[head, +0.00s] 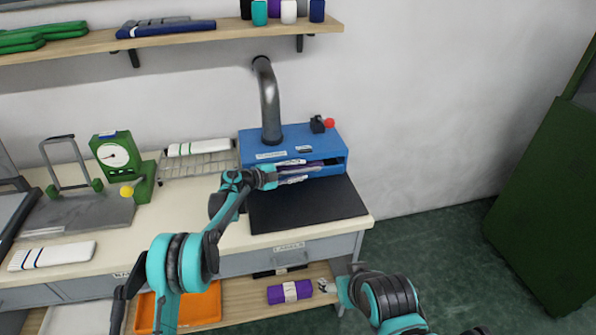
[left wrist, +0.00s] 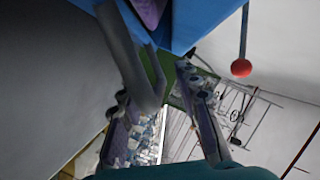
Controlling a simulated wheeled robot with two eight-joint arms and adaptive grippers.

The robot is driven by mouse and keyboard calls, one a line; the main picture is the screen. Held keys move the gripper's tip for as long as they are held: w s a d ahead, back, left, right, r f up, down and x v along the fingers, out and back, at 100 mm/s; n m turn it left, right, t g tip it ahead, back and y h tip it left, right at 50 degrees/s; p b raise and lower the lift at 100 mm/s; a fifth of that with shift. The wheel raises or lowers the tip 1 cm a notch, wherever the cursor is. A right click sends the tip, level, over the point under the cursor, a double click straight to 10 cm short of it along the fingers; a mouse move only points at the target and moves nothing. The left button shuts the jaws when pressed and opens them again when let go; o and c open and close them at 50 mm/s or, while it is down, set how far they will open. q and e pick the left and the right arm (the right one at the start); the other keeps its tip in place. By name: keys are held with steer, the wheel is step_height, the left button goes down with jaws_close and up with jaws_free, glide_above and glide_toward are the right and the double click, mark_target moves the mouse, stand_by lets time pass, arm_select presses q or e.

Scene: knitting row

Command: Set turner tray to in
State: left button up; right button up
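The turner is a blue box (head: 255,146) with a grey pipe (head: 270,100) rising from its top, standing on the bench against the wall. Its front has a low opening at the right, with something purple inside. No separate tray can be made out clearly. My left gripper (head: 295,173) is at this opening, its fingers spread and partly overlapping it. In the left wrist view the two fingers (left wrist: 165,75) stand apart, with blue surfaces close beyond them. I cannot tell whether they touch the turner.
A black mat (head: 305,208) lies in front of the turner. A wire rack (head: 200,164) with a white roll and a green dial scale (head: 113,156) stand left. A shelf (head: 100,42) is above.

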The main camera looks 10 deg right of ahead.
arm_select(q)
steer(key=v, duration=1.2)
